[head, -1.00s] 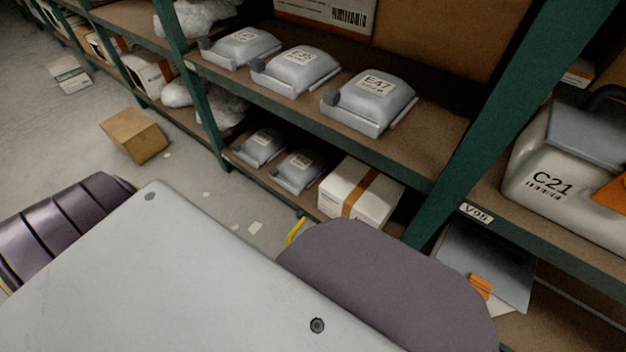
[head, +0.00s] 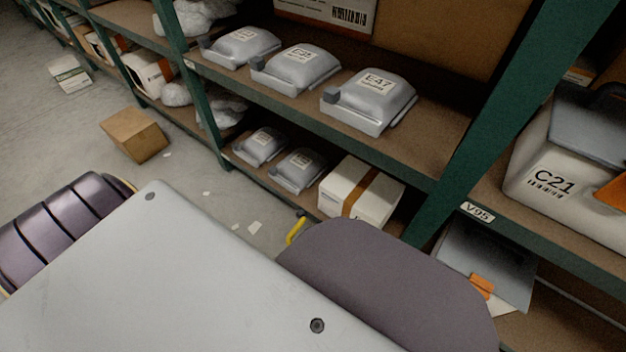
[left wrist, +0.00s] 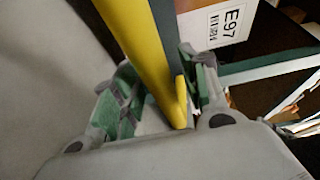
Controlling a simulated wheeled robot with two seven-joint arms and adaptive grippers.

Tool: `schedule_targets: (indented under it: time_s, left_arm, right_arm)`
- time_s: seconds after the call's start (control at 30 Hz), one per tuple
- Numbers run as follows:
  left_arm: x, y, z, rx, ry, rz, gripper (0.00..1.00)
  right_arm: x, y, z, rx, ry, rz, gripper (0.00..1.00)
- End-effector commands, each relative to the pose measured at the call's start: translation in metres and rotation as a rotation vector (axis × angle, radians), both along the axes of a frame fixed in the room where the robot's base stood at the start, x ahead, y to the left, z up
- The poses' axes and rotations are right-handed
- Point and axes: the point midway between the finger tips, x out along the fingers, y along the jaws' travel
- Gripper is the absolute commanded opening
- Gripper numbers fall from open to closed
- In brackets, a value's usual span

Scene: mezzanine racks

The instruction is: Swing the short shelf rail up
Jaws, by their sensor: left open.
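A yellow rail (left wrist: 146,45) runs down from the top of the left wrist view, beside a dark green post or beam. A short yellow piece stands at its lower right. My left gripper (left wrist: 160,88) is open, with a grey and green finger on either side of the rail. I cannot tell whether either finger touches it. In the head view only a small yellow piece (head: 296,231) shows low by the shelf, above my own grey body, which hides the rest. My right gripper is in neither view.
Green racks hold grey packs, including E47 (head: 369,100), and a large C21 container (head: 560,165). A white box with an orange band (head: 340,190) sits on the lower shelf.

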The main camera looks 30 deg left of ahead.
Motion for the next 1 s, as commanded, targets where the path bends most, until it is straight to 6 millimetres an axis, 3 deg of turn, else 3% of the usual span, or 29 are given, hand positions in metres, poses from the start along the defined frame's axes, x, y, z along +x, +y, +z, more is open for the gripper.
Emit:
schedule_targets:
  time_s: [0.2,0.57,1.0]
  left_arm:
    - [-0.0001,-0.0002,0.0,0.0,0.0,0.0,0.44]
    - [-0.0004,0.0,-0.0001,0.0,0.0,0.0,0.0]
    - [-0.0007,0.0001,0.001,0.001,0.006,0.0,0.0]
  right_arm:
    - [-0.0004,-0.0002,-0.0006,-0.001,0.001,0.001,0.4]
    - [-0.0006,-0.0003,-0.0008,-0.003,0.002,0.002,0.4]
    - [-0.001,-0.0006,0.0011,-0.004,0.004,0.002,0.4]
